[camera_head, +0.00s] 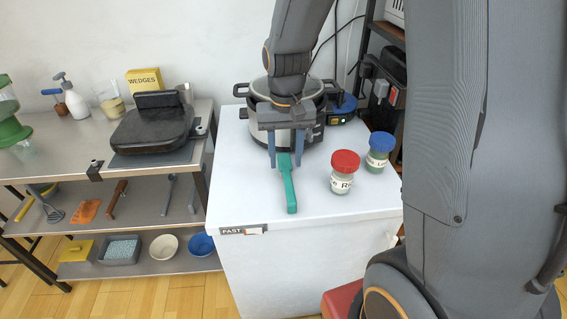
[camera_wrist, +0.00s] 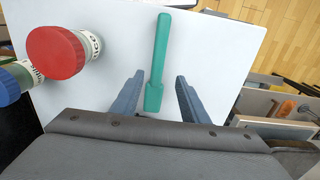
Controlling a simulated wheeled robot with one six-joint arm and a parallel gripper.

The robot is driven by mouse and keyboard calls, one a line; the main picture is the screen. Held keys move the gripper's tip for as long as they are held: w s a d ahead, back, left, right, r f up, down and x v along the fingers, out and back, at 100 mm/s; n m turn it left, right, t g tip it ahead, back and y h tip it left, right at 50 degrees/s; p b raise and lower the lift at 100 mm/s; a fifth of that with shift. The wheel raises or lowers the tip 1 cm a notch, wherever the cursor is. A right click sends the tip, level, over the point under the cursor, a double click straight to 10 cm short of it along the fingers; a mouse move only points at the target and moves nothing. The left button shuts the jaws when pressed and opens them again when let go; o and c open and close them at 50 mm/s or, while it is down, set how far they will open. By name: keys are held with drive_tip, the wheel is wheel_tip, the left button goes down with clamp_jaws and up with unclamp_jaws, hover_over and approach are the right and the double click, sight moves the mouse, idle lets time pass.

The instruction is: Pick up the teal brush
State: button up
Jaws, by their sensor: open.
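The teal brush (camera_head: 288,187) lies flat on the white counter top (camera_head: 240,185), its narrow handle pointing to the front edge. In the head view its far end is partly hidden by my gripper (camera_head: 286,163). In the wrist view the brush (camera_wrist: 160,55) shows nearly whole, its wider end lying between the fingers. There my gripper (camera_wrist: 157,92) is open, with one finger on each side of the brush and a gap to both. Nothing is held. I cannot tell exactly how high the fingertips are above the counter.
A red-lidded jar (camera_head: 345,172) and a blue-lidded jar (camera_head: 379,153) stand right of the brush. A large pot (camera_head: 318,95) stands behind my gripper. A label strip (camera_head: 243,230) marks the front edge. A metal shelf table (camera_head: 60,160) with a black press (camera_head: 152,128) stands left.

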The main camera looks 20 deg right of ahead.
sight(288, 176)
drive_tip(key=shift+s+d+f+p, duration=0.15)
drive_tip(key=shift+f+p, duration=0.35)
drive_tip(key=shift+f, duration=1.3)
drive_tip(key=shift+w+d+f+p, duration=0.1)
drive_tip(key=shift+f+p, duration=0.4)
drive_tip(key=shift+f, duration=1.3)
drive_tip(key=shift+c, duration=0.2)
clamp_jaws()
